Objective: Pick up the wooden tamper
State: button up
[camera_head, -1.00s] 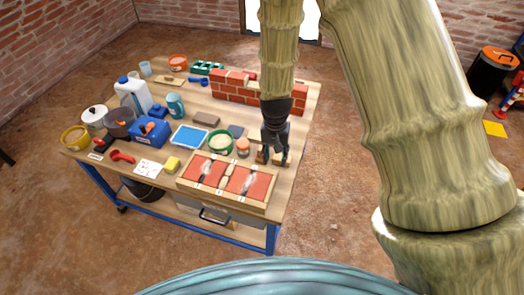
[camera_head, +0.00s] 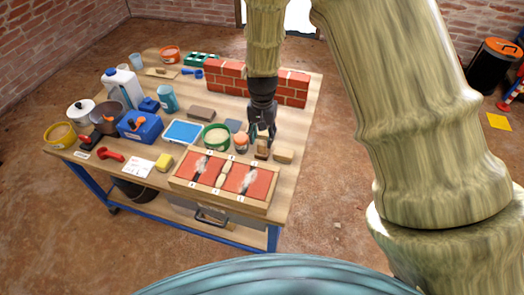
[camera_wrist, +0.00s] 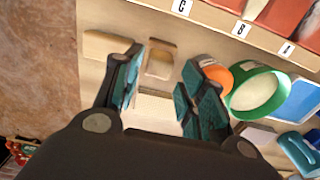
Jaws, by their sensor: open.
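A small wooden piece with a darker brown middle (camera_head: 262,149), which looks like the wooden tamper, stands on the workbench behind the framed red panels. In the wrist view this piece (camera_wrist: 160,60) shows between and beyond my fingertips. A plain pale wooden block (camera_head: 283,156) lies just right of it, and shows left of it in the wrist view (camera_wrist: 103,45). My gripper (camera_head: 262,134) is open and empty, just behind and above the piece in the head view. In the wrist view my gripper (camera_wrist: 158,68) has its fingers spread. I cannot tell its exact height.
An orange-topped jar (camera_head: 241,142) and a green-rimmed tub (camera_head: 216,138) stand close left of my gripper. The wooden frame with red panels (camera_head: 225,207) is in front. A small brick wall (camera_head: 228,84) stands behind. The bench's right edge is clear.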

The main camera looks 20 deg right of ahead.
aim_at(262, 144)
jog(key=shift+f, duration=2.7)
jog(key=shift+s, duration=0.1)
jog(key=shift+c, duration=0.2)
jog(key=c, duration=0.7)
